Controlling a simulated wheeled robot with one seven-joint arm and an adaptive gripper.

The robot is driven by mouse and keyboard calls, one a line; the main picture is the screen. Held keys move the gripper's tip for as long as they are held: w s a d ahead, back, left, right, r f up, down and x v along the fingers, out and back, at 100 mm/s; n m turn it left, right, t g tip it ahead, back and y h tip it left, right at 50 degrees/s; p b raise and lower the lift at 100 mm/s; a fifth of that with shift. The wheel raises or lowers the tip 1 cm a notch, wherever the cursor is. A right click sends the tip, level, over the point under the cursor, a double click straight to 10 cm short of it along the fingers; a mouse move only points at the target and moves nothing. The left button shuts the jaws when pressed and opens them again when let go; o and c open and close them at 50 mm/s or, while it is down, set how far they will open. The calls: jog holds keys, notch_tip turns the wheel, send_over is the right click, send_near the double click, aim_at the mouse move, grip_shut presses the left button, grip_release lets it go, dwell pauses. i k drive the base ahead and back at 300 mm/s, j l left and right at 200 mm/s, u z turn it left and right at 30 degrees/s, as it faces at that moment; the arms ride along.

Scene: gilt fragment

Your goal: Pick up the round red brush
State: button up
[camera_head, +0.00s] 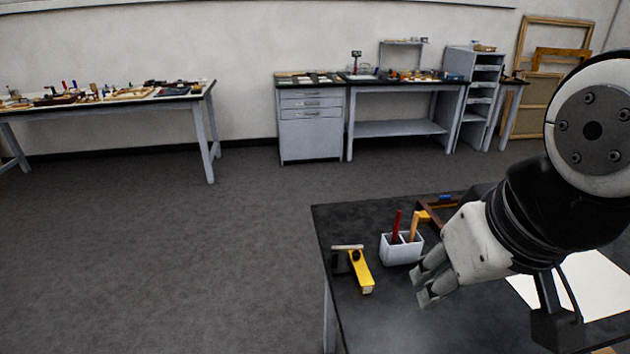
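A red-handled tool (396,227), which looks like the round red brush, stands upright in a white holder (402,252) on the near dark table. Its lower end is hidden inside the holder, so its bristles and shape cannot be made out. A yellow-orange tool (414,227) stands beside it in the same holder. My gripper (424,284) is just right of and nearer than the holder, above the tabletop, with its fingers pointing to the lower left. Nothing shows between the fingers, but their gap is too unclear to judge.
A yellow tool with a dark knob (361,270) lies left of the holder on the dark table (342,224). A brown frame or tray (432,215) lies behind it, and white paper (590,283) lies at right. Cluttered benches and drawers stand along the wall; the floor at left is clear.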

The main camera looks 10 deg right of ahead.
aim_at(396, 226)
jog(key=u, duration=0.25)
jog(key=i+j+u, duration=0.15)
jog(key=u, duration=0.2)
jog(key=i+j+u, duration=0.1)
jog(key=u, duration=0.3)
jog(key=i+u, duration=0.35)
jog(key=i+z, duration=0.1)
jog(key=i, duration=0.55)
jog(key=i+j+z, duration=0.15)
jog(key=i, duration=0.45)
jog(key=i+j+z, duration=0.1)
jog(key=i, duration=0.55)
jog(key=j+z, duration=0.1)
jog(key=z, duration=3.3)
jog(key=j, duration=0.1)
